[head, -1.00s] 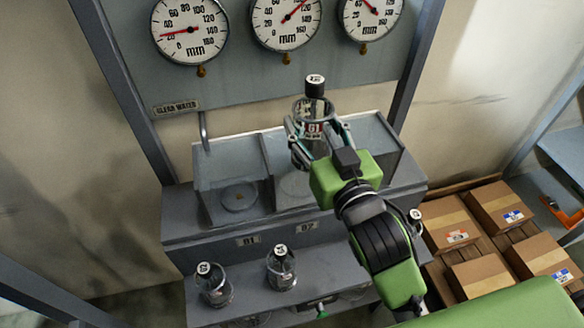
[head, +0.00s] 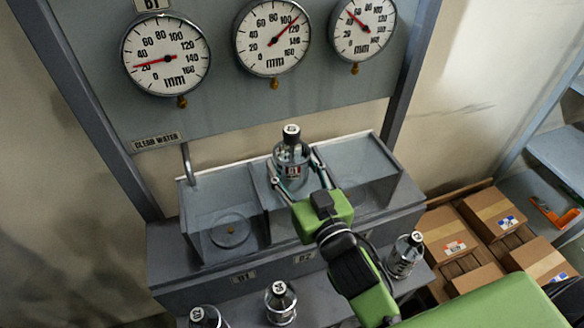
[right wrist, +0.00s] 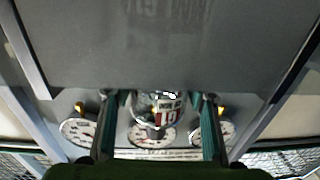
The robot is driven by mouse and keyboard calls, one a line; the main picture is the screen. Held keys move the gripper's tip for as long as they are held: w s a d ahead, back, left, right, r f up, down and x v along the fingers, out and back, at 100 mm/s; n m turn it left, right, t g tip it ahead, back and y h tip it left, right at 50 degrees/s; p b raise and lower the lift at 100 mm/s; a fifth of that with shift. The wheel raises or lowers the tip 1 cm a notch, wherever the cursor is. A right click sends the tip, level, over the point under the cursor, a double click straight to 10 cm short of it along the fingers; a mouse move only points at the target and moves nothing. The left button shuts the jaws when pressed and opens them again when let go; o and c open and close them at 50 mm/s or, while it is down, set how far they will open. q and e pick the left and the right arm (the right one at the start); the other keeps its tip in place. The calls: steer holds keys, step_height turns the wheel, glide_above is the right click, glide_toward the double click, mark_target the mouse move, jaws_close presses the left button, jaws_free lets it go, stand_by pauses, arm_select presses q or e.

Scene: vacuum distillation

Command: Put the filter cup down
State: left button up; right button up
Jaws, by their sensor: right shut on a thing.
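The filter cup (head: 291,160) is a clear glass vessel with a black cap and a red and white label. It stands about upright over the middle compartment of the grey basin (head: 250,214). My right gripper (head: 293,173) is shut on it, with one finger on each side. In the right wrist view the cup (right wrist: 166,108) shows between the two fingers. Whether the cup's base touches the basin floor is hidden by the gripper. My left gripper is not in view.
Similar capped vessels stand on the lower ledge, two at the front (head: 281,302) (head: 207,318) and one at right (head: 405,258). A tap (head: 187,160) rises at the basin's back left. Three gauges (head: 166,58) hang behind. Cardboard boxes (head: 460,240) lie on a pallet at right.

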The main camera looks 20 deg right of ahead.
steer(key=shift+f, duration=0.35)
steer(key=shift+s, duration=0.15)
steer(key=shift+f, duration=0.35)
steer(key=shift+f+b, duration=0.25)
steer(key=shift+b, duration=0.15)
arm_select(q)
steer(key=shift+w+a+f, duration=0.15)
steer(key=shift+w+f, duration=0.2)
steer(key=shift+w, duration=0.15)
arm_select(e)
steer(key=o, duration=1.4)
steer(key=shift+f, duration=0.2)
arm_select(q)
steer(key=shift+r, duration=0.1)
arm_select(e)
steer(key=shift+r, duration=0.1)
